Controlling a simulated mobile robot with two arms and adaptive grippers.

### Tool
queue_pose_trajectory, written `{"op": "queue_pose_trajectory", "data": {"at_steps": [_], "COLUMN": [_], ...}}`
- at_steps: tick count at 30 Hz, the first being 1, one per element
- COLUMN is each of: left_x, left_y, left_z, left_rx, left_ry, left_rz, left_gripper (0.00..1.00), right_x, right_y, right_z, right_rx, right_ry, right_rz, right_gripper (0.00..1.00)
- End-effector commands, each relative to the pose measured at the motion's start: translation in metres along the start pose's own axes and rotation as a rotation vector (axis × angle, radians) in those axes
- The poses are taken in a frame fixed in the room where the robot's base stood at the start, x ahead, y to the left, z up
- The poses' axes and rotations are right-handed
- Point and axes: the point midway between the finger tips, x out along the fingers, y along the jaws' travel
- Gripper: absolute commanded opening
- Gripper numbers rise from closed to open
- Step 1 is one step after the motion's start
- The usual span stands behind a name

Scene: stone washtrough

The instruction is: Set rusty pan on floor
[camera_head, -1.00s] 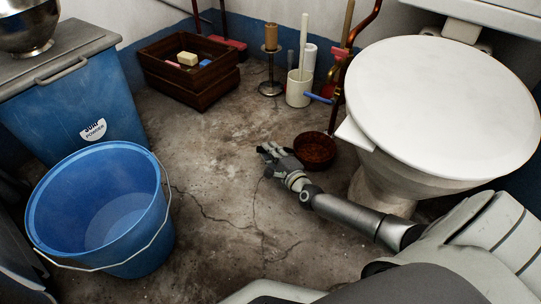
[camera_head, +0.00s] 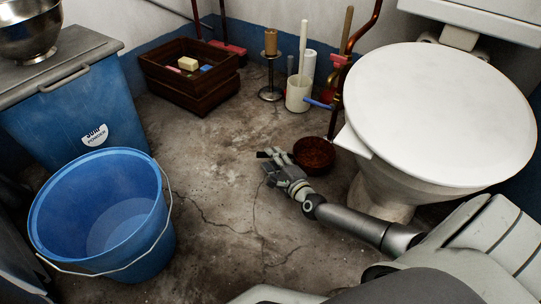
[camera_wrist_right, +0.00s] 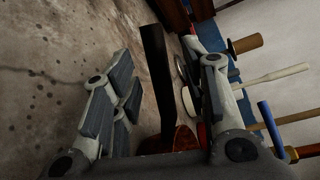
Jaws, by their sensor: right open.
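The rusty pan (camera_head: 314,153) is a round, reddish-brown pan. It appears to sit on the floor just left of the toilet base. Its dark handle points left, toward my right gripper (camera_head: 273,165). In the right wrist view the handle (camera_wrist_right: 153,62) lies between the two spread fingers of my right gripper (camera_wrist_right: 165,95), with gaps on both sides. The pan's bowl (camera_wrist_right: 183,140) shows partly at the bottom of that view. My right gripper is open, low near the floor. My left gripper is not in view.
The toilet (camera_head: 440,110) stands at the right. A blue bucket (camera_head: 105,215) and a soap powder bin (camera_head: 75,110) stand at the left. A wooden crate (camera_head: 190,85), candle holder (camera_head: 270,70) and white brush holder (camera_head: 298,93) line the back. The middle floor (camera_head: 215,150) is clear.

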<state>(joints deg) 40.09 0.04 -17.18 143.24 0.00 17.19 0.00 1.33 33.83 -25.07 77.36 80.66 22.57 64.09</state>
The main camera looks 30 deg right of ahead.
Motion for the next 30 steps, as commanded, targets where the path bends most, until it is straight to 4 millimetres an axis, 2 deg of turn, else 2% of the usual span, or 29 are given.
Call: {"op": "queue_pose_trajectory", "data": {"at_steps": [1,9,15,20,26,29,30], "left_x": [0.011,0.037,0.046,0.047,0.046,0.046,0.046], "left_y": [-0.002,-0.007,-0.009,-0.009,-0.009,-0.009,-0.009], "left_z": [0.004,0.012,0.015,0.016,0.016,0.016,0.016], "left_rx": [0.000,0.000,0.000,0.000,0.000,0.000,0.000], "left_ry": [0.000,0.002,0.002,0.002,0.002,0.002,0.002], "left_rz": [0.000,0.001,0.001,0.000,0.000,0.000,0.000], "left_gripper": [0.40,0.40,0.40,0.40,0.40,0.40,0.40], "right_x": [-0.013,-0.071,-0.096,-0.103,-0.101,-0.087,-0.079], "right_y": [-0.004,-0.004,-0.003,-0.001,-0.004,-0.023,-0.037], "right_z": [0.001,0.001,0.001,0.000,0.004,0.030,0.048], "right_rx": [-0.001,0.000,0.000,0.001,-0.002,-0.028,-0.050], "right_ry": [0.000,0.000,0.000,0.000,-0.007,-0.048,-0.077], "right_rz": [0.005,0.005,0.001,0.000,-0.008,-0.055,-0.089], "right_gripper": [0.41,0.41,0.41,0.41,0.41,0.41,0.41]}}
